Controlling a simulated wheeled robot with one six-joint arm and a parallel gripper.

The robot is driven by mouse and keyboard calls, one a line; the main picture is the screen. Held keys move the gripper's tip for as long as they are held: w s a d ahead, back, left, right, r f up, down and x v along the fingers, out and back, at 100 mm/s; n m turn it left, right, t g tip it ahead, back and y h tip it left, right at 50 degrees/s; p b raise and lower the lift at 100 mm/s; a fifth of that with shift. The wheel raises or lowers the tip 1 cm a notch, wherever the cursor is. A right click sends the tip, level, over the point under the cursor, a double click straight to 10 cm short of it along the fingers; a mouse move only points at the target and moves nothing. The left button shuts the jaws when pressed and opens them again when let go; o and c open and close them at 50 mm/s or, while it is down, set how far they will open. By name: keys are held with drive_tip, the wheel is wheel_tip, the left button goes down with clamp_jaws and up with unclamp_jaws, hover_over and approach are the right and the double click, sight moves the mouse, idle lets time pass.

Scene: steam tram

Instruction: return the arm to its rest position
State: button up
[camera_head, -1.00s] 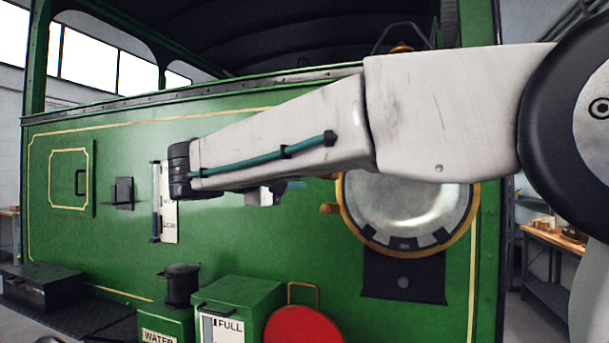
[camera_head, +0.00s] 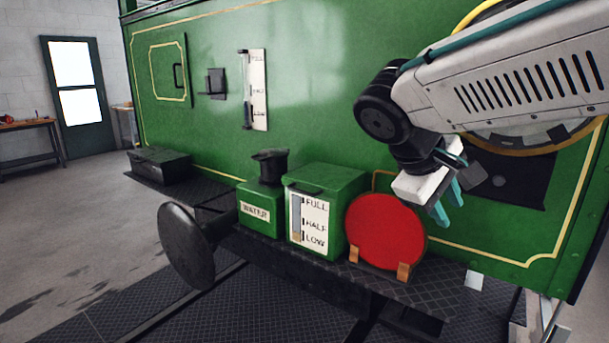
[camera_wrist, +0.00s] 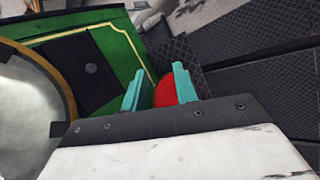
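My gripper (camera_head: 447,204) hangs on the right in the head view, in front of the green tram wall. Its teal fingers point down, to the right of and a little above the red disc (camera_head: 386,231). In the wrist view my gripper (camera_wrist: 158,88) has its two teal fingers apart with nothing between them; part of the red disc (camera_wrist: 166,91) shows behind the gap. The arm is folded in on the right side of the head view, clear of the wall as far as I can see.
A green water can (camera_head: 262,207), a green box with a FULL, HALF and LOW gauge (camera_head: 318,215) and the disc stand on the tram's front ledge. A black buffer (camera_head: 187,248) juts out. A sight gauge (camera_head: 258,90) is on the wall. Floor at left is clear.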

drive_tip(key=s+d+f+m+y, duration=0.2)
drive_tip(key=s+f, duration=0.3)
drive_tip(key=s, duration=0.4)
drive_tip(key=s+d+f+m+g+y, duration=0.1)
drive_tip(key=s+f+m+y, duration=0.3)
drive_tip(key=s, duration=0.6)
drive_tip(key=shift+s+d+f+y, duration=0.2)
drive_tip(key=shift+d+f+y, duration=0.15)
drive_tip(key=shift+f+y, duration=0.15)
